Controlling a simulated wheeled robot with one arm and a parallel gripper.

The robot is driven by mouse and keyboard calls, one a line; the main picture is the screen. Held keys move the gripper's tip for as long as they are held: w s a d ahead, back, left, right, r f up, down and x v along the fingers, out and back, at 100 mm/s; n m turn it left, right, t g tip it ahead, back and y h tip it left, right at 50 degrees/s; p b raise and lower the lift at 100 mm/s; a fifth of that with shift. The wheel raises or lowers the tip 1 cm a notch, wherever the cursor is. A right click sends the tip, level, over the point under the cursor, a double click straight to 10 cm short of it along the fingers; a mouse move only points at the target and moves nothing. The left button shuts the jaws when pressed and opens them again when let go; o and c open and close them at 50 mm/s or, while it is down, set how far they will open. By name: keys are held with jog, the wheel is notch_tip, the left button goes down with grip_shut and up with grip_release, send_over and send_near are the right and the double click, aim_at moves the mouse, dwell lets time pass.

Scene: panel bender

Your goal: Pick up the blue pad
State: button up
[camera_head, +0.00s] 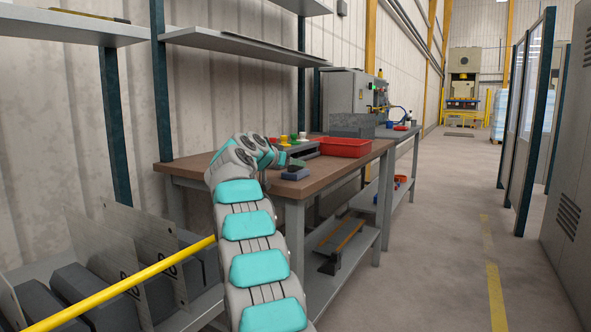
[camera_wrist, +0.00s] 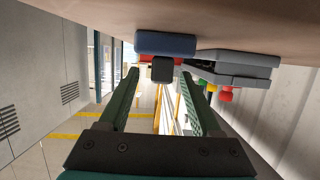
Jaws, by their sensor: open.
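The blue pad (camera_head: 295,175) lies on the wooden tabletop near its front edge, just beyond the end of my arm. In the wrist view, which is upside down, the blue pad (camera_wrist: 166,43) shows at top centre, flat against the tabletop. A small dark block (camera_wrist: 162,69) stands on the pad like a handle. My gripper (camera_wrist: 160,75) is open, with one finger to each side of the block in the picture. I cannot tell how deep the fingers reach around it. In the head view my gripper (camera_head: 292,163) is small and partly hidden by my wrist.
A grey fixture (camera_head: 298,153) with coloured knobs stands behind the pad on the workbench (camera_head: 201,167). A red bin (camera_head: 343,148) is to its right, a grey machine (camera_head: 350,100) farther back. Shelves (camera_head: 240,46) hang above. A yellow rail (camera_head: 125,285) is at lower left. The aisle right is clear.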

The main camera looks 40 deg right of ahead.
jog(key=shift+p+x, duration=0.6)
jog(key=shift+x, duration=0.9)
jog(key=shift+w, duration=0.1)
grip_shut()
